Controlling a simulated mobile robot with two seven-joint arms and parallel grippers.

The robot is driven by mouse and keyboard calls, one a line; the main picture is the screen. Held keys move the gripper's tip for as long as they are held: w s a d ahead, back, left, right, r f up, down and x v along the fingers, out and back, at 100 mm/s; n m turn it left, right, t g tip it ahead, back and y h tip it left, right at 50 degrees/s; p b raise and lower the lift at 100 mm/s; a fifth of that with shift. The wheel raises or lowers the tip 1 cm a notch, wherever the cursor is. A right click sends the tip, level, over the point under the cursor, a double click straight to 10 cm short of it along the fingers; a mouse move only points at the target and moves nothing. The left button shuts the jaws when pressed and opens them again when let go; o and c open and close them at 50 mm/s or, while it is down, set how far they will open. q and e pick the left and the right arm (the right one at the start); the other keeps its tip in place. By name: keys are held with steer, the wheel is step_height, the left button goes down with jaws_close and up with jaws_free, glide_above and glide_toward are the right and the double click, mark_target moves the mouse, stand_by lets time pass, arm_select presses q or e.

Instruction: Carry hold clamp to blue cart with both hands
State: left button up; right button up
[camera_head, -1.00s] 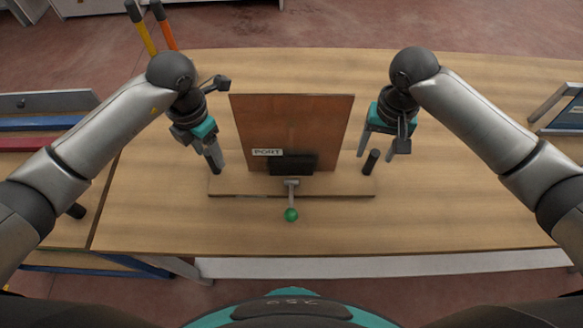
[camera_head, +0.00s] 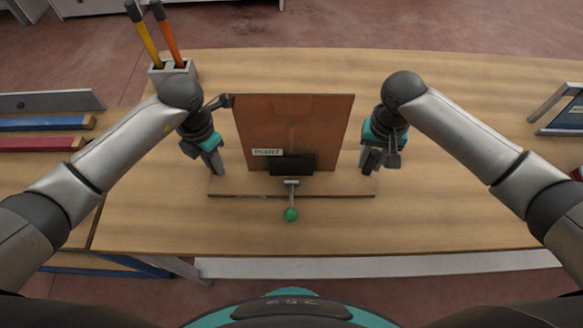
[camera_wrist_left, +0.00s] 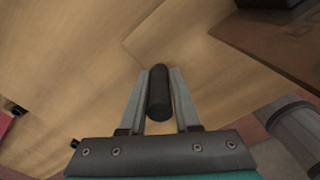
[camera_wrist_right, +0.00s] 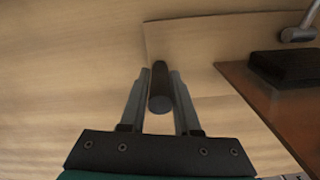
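The hold clamp stands on the table as a flat wooden base (camera_head: 250,189) with an upright brown panel (camera_head: 295,125). The panel carries a "PORT" label, a black block (camera_head: 293,164) and a lever with a green knob (camera_head: 291,214). My left gripper (camera_head: 219,170) is at the left end of the base. In the left wrist view, its fingers stand on both sides of a dark upright handle (camera_wrist_left: 159,90). My right gripper (camera_head: 369,170) is likewise around the right handle (camera_wrist_right: 161,88). Slim gaps seem to show beside both handles, so both grippers look open.
The wooden table (camera_head: 430,215) is mostly clear. A grey holder (camera_head: 172,72) with yellow and orange handled tools stands at the back left. Blue and red bars (camera_head: 45,144) lie at the left. A grey frame (camera_head: 560,110) is at the right edge. No blue cart is recognizable.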

arm_select(q)
jaws_close()
arm_select(e)
jaws_close()
arm_select(q)
steer(key=shift+w+r, duration=0.1)
arm_select(e)
steer(key=shift+w+r, duration=0.1)
stand_by(0.5)
